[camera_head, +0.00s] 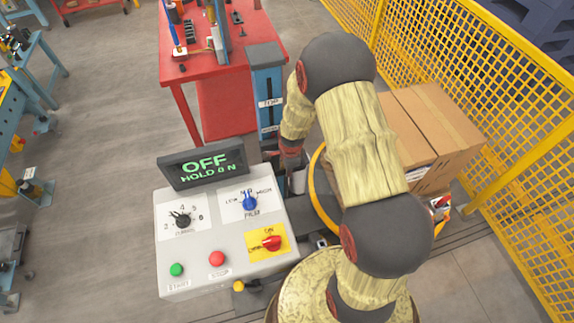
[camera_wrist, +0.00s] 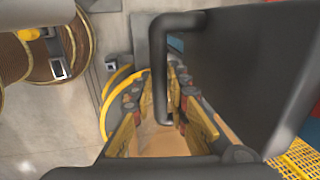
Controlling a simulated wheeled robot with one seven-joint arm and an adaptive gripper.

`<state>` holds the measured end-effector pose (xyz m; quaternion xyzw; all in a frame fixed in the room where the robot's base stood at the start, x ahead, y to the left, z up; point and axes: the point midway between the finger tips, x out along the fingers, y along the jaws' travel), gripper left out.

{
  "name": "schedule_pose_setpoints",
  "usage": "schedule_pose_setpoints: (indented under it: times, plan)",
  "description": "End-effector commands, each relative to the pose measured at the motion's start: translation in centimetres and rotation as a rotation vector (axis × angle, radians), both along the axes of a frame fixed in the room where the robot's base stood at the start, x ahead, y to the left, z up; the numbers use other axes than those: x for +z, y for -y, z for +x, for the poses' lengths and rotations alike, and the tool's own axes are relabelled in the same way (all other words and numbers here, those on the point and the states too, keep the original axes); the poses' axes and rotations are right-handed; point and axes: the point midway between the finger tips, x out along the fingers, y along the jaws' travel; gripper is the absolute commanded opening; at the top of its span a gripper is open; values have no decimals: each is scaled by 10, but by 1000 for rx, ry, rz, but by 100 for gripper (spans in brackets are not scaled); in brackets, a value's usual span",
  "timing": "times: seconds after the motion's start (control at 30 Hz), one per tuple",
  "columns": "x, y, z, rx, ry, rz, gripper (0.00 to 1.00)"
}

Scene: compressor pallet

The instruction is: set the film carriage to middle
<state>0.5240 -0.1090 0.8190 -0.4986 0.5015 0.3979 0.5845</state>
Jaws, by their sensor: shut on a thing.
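The film carriage (camera_wrist: 250,65) is a large dark grey body on the right of the wrist view, with a dark bar handle (camera_wrist: 160,75) on its left side. My gripper (camera_wrist: 168,110) has its yellow-padded fingers on either side of this handle and is shut on it. In the head view a blue mast (camera_head: 262,60) with a dark vertical slot and small white labels stands behind the control panel. My gripper (camera_head: 290,157) is low beside the mast there, partly covered by my arm. The carriage cannot be made out clearly in the head view.
The control panel (camera_head: 205,243) has knobs, buttons and a display (camera_head: 203,165) reading OFF, HOLD 0 N. Cardboard boxes (camera_head: 425,135) stand right of my arm, before a yellow mesh fence (camera_head: 470,80). A red table (camera_head: 235,65) is behind. Open floor lies left.

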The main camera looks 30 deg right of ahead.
Motion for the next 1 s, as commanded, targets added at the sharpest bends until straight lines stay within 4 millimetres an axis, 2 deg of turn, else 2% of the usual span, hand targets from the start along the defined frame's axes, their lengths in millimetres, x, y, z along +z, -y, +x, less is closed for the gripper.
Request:
schedule_pose_setpoints:
  times: [0.33, 0.37, 0.6, 0.7, 1.0]
  plan:
    - [-2, 0, 0, 0, -1, 0, 0]
    - [-2, 0, 0, 0, -1, 0, 17]
    - [-2, 0, 0, 0, 0, 0, 30]
    - [-2, 0, 0, 0, 1, 0, 35]
    - [0, 0, 1, 0, 2, 0, 35]
